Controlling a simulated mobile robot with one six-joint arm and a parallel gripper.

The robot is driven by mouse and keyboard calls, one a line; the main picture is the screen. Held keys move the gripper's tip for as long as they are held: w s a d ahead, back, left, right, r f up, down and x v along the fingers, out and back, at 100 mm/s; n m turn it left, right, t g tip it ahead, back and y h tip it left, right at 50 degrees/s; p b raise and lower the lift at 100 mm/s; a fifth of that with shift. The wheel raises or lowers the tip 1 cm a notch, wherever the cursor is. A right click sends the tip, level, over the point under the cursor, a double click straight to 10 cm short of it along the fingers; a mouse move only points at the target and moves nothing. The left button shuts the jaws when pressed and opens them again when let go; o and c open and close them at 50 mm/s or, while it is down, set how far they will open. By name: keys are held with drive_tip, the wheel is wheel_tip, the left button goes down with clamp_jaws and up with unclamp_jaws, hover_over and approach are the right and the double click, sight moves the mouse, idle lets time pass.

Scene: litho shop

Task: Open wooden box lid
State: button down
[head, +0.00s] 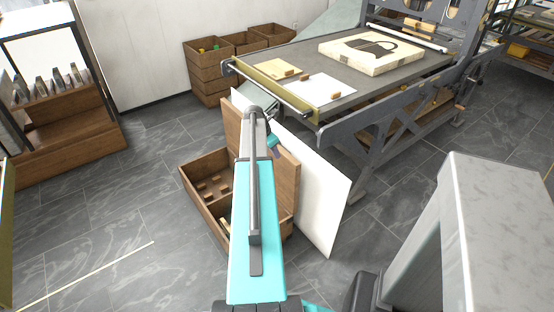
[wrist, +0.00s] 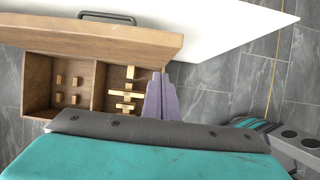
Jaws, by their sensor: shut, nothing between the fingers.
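The wooden box (head: 203,211) stands on the floor, partly hidden behind my arm in the head view. Its lid (head: 288,178) is raised and stands roughly upright along the far side, in front of a white board. In the wrist view the lid (wrist: 110,40) is at the top, with a dark handle (wrist: 107,17) on its far edge. The box's two compartments (wrist: 98,85) are open to view, with small wooden blocks inside. My gripper (wrist: 161,82) shows as pale purple fingers, closed together and empty, by the box's right end near the lid. I cannot tell whether they touch it.
A white board (head: 325,195) leans behind the lid. The press table (head: 400,83) stands beyond, with stacked wooden crates (head: 208,87) to its left. A shelf unit (head: 70,130) is at the far left. The tiled floor left of the box is clear.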

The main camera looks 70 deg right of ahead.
drive_tip(key=shift+v, duration=0.75)
drive_tip(key=shift+w+d, duration=0.1)
